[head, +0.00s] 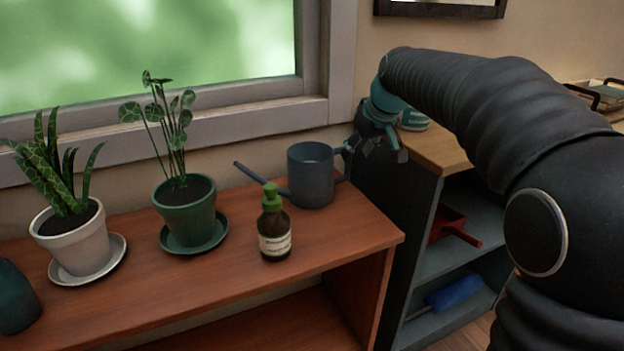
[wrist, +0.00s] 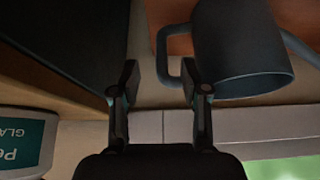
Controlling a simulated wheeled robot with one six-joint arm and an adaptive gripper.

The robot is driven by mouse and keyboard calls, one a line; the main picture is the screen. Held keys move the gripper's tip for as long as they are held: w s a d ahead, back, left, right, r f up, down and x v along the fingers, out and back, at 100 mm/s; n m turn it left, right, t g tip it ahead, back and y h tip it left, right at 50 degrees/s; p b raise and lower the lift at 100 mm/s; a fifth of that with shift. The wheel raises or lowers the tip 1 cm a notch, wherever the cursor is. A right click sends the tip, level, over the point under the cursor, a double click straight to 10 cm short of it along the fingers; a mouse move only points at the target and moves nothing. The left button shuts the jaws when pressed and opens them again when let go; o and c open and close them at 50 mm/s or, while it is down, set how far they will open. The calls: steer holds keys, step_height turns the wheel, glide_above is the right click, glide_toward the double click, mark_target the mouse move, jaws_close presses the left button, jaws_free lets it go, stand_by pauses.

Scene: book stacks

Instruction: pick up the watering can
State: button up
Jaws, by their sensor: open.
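The watering can (head: 311,176) is dark grey-blue. It stands upright on the wooden shelf top (head: 345,232), with its long spout pointing left and its handle on the right. In the wrist view the can (wrist: 238,45) is at the upper right, and its handle (wrist: 168,62) reaches in by the right finger. My gripper (head: 372,148) is to the right of the can at handle height. In the wrist view my gripper (wrist: 160,88) is open, with a clear gap between its fingers. The handle overlaps the right finger; I cannot tell whether they touch.
A brown bottle with a green cap (head: 275,228) stands just in front of the can. A green potted plant (head: 188,212) and a white potted plant (head: 72,238) are to the left. A labelled container (head: 413,118) stands behind my gripper on the neighbouring cabinet (head: 438,152). The window wall is close behind.

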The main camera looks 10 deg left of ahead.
mark_target(350, 164)
steer(key=shift+x, duration=3.3)
steer(key=shift+s, duration=0.1)
jaws_close()
steer(key=shift+r, duration=0.1)
